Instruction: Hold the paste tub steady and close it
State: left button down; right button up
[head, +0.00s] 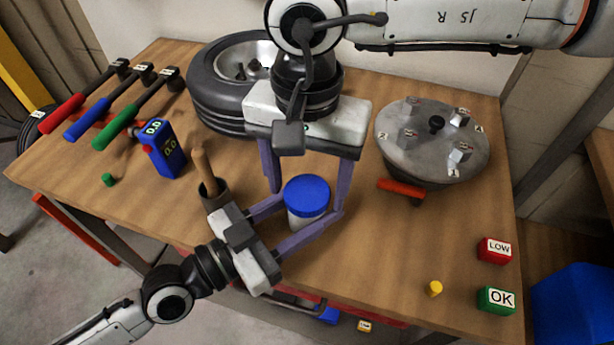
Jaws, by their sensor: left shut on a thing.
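The paste tub (305,220) is a small white cylinder standing upright near the front middle of the table. Its blue lid (307,190) sits on top; I cannot tell how tightly. My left gripper (312,212) comes in from the front left and is shut on the tub's body, one finger on each side. My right gripper (308,196) reaches down from above and behind. Its purple fingers are spread wide, with gaps between them and the lid. The fingers partly hide the tub's sides.
A tyre (215,85) lies at the back, and a round metal fixture (430,140) with a red handle stands at right. A brush holder (212,192) stands close to my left gripper. A blue gauge (163,150) is at left. LOW (494,250) and OK (496,299) blocks sit front right.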

jog(key=c, duration=0.9)
jog(key=m, duration=0.5)
jog(key=shift+c, duration=0.2)
jog(key=m, duration=0.6)
jog(key=shift+m, duration=0.4)
jog(key=m, duration=1.2)
jog(key=shift+m, duration=0.3)
jog(key=o, duration=1.2)
jog(key=shift+r, duration=2.25)
